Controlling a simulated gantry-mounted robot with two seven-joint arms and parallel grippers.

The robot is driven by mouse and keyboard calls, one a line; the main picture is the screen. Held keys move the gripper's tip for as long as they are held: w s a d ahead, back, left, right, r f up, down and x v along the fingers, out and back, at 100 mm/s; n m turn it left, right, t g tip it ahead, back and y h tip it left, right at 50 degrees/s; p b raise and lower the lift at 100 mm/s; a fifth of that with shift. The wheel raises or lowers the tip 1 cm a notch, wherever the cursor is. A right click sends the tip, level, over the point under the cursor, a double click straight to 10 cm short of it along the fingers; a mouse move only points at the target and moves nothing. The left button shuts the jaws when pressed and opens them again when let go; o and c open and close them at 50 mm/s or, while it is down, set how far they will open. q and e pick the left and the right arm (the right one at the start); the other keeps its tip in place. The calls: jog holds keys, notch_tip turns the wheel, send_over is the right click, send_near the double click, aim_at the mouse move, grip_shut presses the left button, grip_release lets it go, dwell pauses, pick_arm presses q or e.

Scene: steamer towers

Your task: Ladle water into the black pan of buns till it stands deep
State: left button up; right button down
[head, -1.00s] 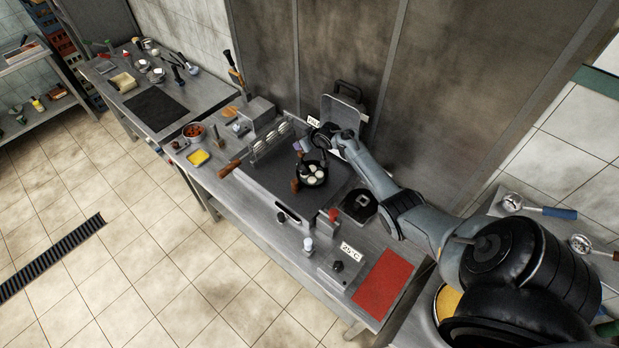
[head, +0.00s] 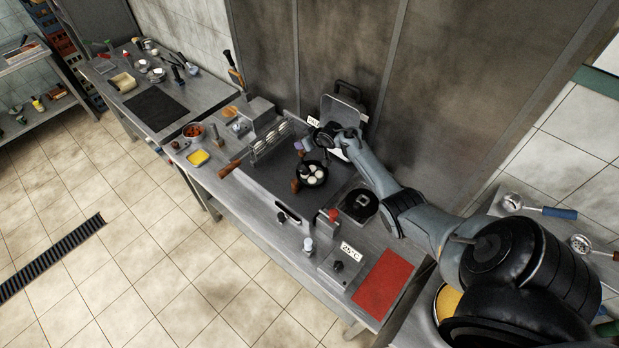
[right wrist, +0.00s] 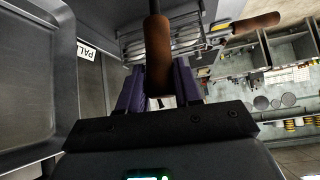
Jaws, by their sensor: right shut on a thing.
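The black pan (head: 313,182) sits on the flat griddle (head: 262,179), with several round white buns (head: 314,169) in it and a brown handle (head: 295,186) toward the left. How deep any water stands in it is too small to tell. My right gripper (right wrist: 160,92) is shut on a brown wooden handle (right wrist: 158,45), apparently the ladle's, between its purple fingers. In the head view my right gripper (head: 303,147) is just behind the pan's back edge. The ladle's bowl and its contents cannot be made out. My left gripper is not in view.
A grey metal container (head: 342,112) stands behind the griddle, beside a label. A wire rack (head: 270,138) with a brown handle is at the griddle's back left.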

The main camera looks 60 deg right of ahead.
dwell(0.3)
jog(key=shift+w, duration=0.1)
dwell(0.3)
jog(key=shift+w+a, duration=0.1)
jog(key=shift+a, duration=0.1)
jog(key=w+a+f+n+g+h+b, duration=0.4)
jog(key=w+a+f+g+h+b, duration=0.1)
jog(key=a+b, duration=0.6)
jog(key=w+f+h+b, duration=0.1)
jog(key=w+h, duration=0.1)
jog(key=h, duration=0.1)
jog(key=shift+w+f+n+h, duration=0.3)
jog(key=shift+w+f+n, duration=0.05)
jog(key=shift+w+n, duration=0.05)
dwell(0.4)
jog(key=shift+f, duration=0.1)
